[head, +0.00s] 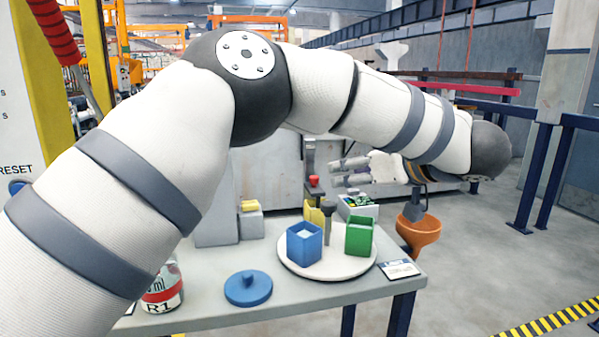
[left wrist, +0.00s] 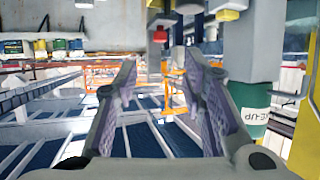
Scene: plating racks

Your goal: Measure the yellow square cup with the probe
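The yellow square cup (head: 314,215) stands on a round white plate (head: 345,269), partly hidden behind an open blue square cup (head: 304,243). A green square cup (head: 360,236) is on the plate's right side. A dark upright rod with a thicker head (head: 328,210) stands between the cups; I cannot tell whether it is the probe. My left gripper (head: 342,171) is above and behind the plate, pointing left, apart from the cups. In the left wrist view its fingers (left wrist: 158,100) are spread with nothing between them. My right gripper is out of view.
A blue lid (head: 248,289) and a red-and-white labelled jar (head: 163,290) are on the table's front left. A box with coloured buttons (head: 358,207) stands behind the plate. An orange funnel (head: 418,231) is at the right edge. My left arm crosses above the table.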

